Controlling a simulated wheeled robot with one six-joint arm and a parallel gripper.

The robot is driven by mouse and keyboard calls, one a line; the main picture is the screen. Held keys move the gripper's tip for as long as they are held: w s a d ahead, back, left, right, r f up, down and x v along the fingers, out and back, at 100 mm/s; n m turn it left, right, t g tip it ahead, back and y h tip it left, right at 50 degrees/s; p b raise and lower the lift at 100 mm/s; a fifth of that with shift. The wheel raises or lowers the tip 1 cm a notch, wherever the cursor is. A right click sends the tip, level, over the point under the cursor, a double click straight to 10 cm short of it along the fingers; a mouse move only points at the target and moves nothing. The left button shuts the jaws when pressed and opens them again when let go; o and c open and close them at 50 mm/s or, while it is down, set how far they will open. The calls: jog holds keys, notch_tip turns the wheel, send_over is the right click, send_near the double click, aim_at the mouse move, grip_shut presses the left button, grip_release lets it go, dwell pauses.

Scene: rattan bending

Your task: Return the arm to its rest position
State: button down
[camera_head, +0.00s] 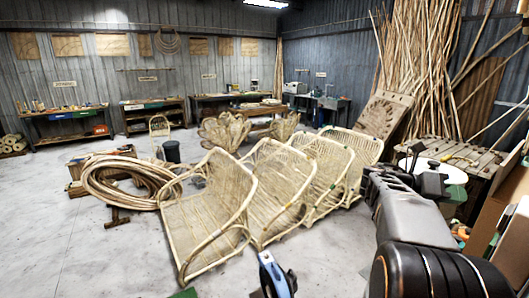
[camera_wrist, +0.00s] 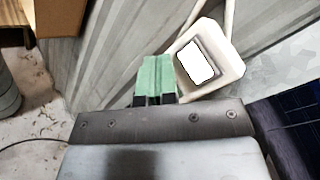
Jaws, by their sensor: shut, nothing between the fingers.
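My gripper (camera_wrist: 157,64) shows in the wrist view with its two green fingers pressed together and nothing between them. Just right of the fingertips in that view is a cream-coloured device (camera_wrist: 226,66) with a bright white panel. I cannot tell whether the fingers touch it or how far behind them it is. In the head view my arm fills the lower right and reaches away towards the cluttered right side. My gripper cannot be made out clearly there.
Rattan chair frames (camera_head: 208,207) stand in a row on the concrete floor, beside coiled rattan (camera_head: 125,182). A round white tabletop (camera_head: 440,170) and a cardboard box (camera_head: 492,215) crowd the right. Rattan poles (camera_head: 420,70) lean behind.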

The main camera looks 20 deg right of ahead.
jog(key=w+a+f+m+t+y, duration=0.1)
jog(key=a+f+m+t+y, duration=0.55)
jog(key=f+m, duration=0.8)
jog(key=a+f+m+t+y+b, duration=0.1)
jog(key=a+f+m+t+y, duration=0.2)
jog(key=a, duration=1.2)
jog(key=s+a+f+m+t+y+b, duration=0.1)
jog(key=a+f+m+t+y+b, duration=0.1)
jog(key=a, duration=1.4)
jog(key=shift+s+f+m+t+y+b, duration=0.25)
jog(key=shift+f+m+t+y, duration=0.3)
jog(key=shift+f+m+y, duration=1.1)
